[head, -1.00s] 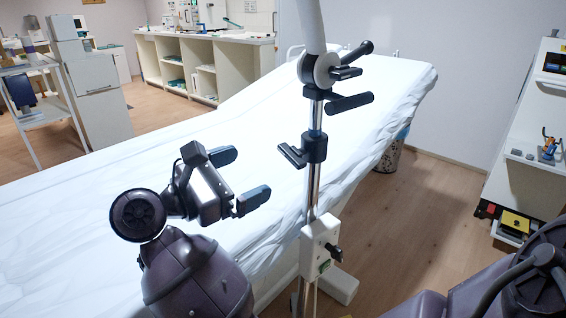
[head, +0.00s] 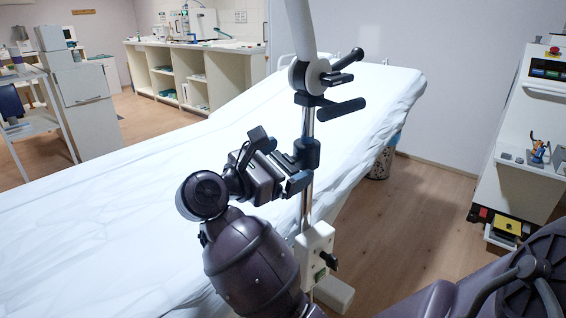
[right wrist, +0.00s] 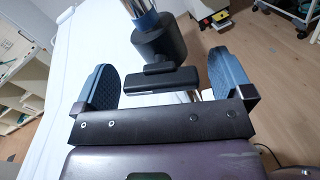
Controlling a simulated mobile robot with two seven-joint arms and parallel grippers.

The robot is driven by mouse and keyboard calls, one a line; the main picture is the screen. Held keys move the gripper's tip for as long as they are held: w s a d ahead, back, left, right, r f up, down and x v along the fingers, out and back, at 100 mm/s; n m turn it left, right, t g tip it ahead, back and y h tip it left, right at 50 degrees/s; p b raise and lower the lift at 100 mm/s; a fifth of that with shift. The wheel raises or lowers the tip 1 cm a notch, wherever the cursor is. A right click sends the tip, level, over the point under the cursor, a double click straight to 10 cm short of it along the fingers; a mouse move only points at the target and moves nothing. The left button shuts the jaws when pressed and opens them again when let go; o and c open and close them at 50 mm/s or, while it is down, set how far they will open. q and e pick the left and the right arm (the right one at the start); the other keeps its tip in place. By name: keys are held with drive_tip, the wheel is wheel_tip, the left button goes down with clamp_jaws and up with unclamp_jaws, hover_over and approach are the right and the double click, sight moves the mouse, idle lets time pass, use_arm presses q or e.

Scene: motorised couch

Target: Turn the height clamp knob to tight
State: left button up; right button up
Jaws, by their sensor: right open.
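The height clamp is a black collar (head: 307,153) on the chrome pole of the stand, and it also shows in the right wrist view (right wrist: 160,41). Its knob is a black T-shaped bar (right wrist: 161,84), lying crosswise between my right fingers in the right wrist view. My right gripper (head: 291,172) is open around the knob, with blue-grey pads; a gap shows between the bar and each pad (right wrist: 163,83). In the head view the gripper hides most of the knob. My left gripper is not in view.
Above the clamp, the stand has a round joint with a black lever (head: 347,62) and a black handle (head: 342,110). Below is a white box with a small black knob (head: 329,260). A white-sheeted couch (head: 110,225) lies behind. Clear floor (head: 410,230) is to the right.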

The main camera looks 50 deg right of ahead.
drive_tip(key=c, duration=0.9)
drive_tip(key=shift+r, duration=0.15)
drive_tip(key=shift+r+n+p, duration=0.1)
drive_tip(key=shift+n+p, duration=0.55)
drive_tip(key=shift+n, duration=0.45)
drive_tip(key=shift+n+p, duration=0.3)
drive_tip(key=shift+p, duration=0.05)
drive_tip(key=shift+f, duration=0.2)
drive_tip(key=o, duration=0.8)
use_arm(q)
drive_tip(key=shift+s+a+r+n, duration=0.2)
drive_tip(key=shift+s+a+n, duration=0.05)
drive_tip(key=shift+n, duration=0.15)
use_arm(e)
drive_tip(key=shift+o, duration=0.5)
